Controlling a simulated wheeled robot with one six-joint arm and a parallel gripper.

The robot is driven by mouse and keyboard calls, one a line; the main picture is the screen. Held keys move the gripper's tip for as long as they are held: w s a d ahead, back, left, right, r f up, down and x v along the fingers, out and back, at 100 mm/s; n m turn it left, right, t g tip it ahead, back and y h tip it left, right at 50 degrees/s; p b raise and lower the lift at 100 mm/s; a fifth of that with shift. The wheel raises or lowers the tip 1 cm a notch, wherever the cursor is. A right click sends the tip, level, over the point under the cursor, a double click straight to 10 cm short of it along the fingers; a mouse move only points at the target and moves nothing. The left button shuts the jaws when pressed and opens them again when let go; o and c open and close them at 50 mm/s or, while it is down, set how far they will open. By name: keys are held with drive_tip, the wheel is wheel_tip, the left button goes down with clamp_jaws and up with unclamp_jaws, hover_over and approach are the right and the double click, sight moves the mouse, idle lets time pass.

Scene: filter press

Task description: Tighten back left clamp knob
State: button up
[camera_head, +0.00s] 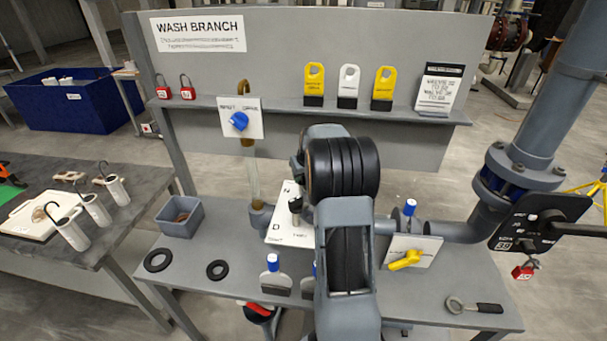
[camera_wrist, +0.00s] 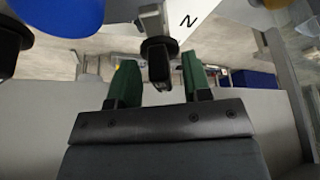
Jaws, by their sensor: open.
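In the wrist view a black knob (camera_wrist: 159,62) on a pale metal stem stands just beyond and between the two green fingertips of my gripper (camera_wrist: 161,82). The fingers are apart, with free space on both sides of the knob, and hold nothing. A dark knob (camera_head: 295,205) in front of a white lettered plate (camera_head: 288,232) shows in the head view, just left of my arm. My gripper is hidden behind my arm in the head view. Much of the clamp area is hidden there too, so which clamp knob this is cannot be fully told.
Close by stand blue-topped fittings (camera_head: 272,263), (camera_head: 410,207) and a yellow valve handle (camera_head: 405,260). In the wrist view a large blue round part (camera_wrist: 62,14) and a dark part (camera_wrist: 10,45) are near at upper left. Black rings (camera_head: 158,260) and a wrench (camera_head: 475,307) lie on the bench.

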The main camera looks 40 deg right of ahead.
drive_tip(key=shift+c, duration=0.2)
clamp_jaws()
drive_tip(key=shift+f+n+b, duration=0.3)
drive_tip(key=shift+b, duration=0.35)
drive_tip(key=shift+d+n+y+b, duration=0.1)
drive_tip(key=shift+n+y+b, duration=0.2)
drive_tip(key=shift+n+b, duration=0.15)
drive_tip(key=shift+r+n+b, duration=0.1)
drive_tip(key=shift+n+b, duration=0.45)
drive_tip(key=shift+n, duration=0.1)
drive_tip(key=shift+r+y, duration=0.15)
drive_tip(key=shift+y, duration=0.15)
drive_tip(key=shift+o, duration=0.2)
unclamp_jaws()
drive_tip(key=shift+r, duration=0.1)
